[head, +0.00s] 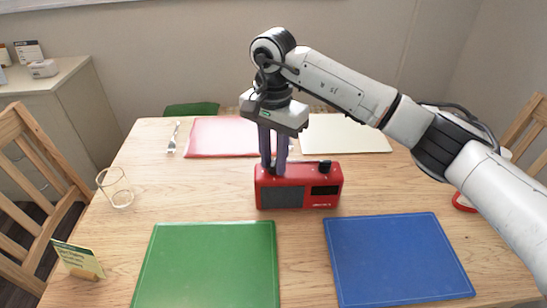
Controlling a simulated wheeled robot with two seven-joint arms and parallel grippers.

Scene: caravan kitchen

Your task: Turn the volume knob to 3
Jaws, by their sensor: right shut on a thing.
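A red radio (329,187) stands upright in the middle of the wooden table, with a dark speaker grille on its left and a dark display on its right. My right gripper (273,170) points straight down over the left part of the radio's top. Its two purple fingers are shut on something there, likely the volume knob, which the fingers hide. A dark knob (325,166) shows at the right end of the radio's top, clear of the fingers. Any marking of numbers is too small to read. My left gripper is not in view.
Green (207,265) and blue (397,258) placemats lie at the front, red (220,137) and cream (343,134) ones behind. A glass (117,187) and a small card (78,260) stand at left. A red object (464,203) lies at right, partly behind my arm.

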